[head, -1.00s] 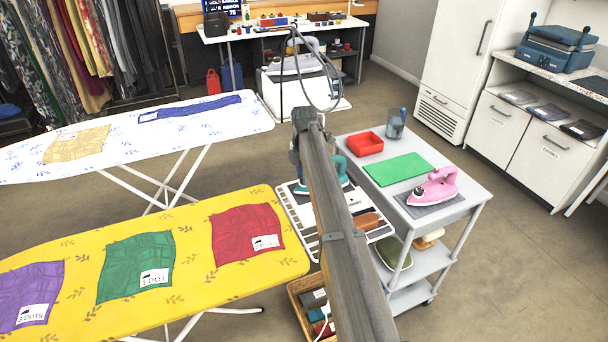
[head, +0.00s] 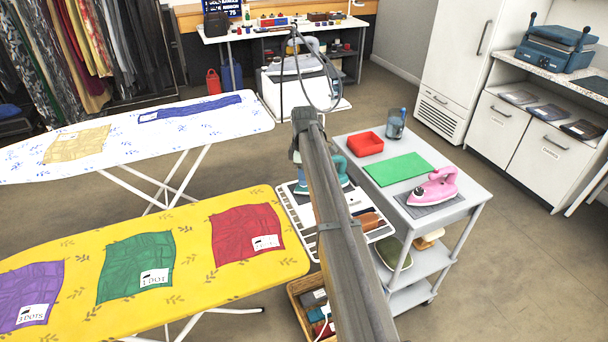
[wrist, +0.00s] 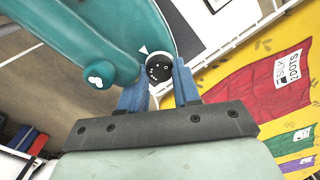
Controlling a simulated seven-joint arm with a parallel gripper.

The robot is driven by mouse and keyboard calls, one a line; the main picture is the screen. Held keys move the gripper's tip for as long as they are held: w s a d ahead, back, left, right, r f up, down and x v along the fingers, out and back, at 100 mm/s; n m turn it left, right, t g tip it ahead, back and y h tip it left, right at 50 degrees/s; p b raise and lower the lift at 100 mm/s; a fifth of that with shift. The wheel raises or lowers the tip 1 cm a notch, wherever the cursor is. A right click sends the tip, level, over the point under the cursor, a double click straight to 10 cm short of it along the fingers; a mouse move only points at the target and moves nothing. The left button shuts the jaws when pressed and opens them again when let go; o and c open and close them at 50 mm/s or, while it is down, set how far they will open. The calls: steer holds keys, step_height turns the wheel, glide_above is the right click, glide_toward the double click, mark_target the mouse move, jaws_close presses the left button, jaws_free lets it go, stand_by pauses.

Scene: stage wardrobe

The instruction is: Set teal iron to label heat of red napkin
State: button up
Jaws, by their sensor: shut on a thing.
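The teal iron (wrist: 75,35) fills the upper left of the wrist view; in the head view the teal iron (head: 341,166) is partly hidden behind my arm. Its round black dial (wrist: 157,70) has white dots, with a white triangular pointer beside it on the iron. My gripper (wrist: 160,84) is shut on the dial, one blue finger on each side; the arm hides it in the head view. The red napkin (head: 247,234) lies on the yellow ironing board, and its white label (wrist: 290,68) shows "DOTS" in the wrist view; the number is hard to read.
The iron stands on a white tray (head: 301,222) beside the grey cart (head: 457,207), which bears a pink iron (head: 433,188), green mat (head: 398,169) and red box (head: 365,144). Green (head: 134,265) and purple (head: 30,290) napkins share the yellow board (head: 195,290).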

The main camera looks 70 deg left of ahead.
steer(key=shift+m, duration=0.6)
steer(key=o, duration=1.1)
step_height(320, 180, up, 14)
steer(key=shift+f, duration=0.1)
stand_by(0.3)
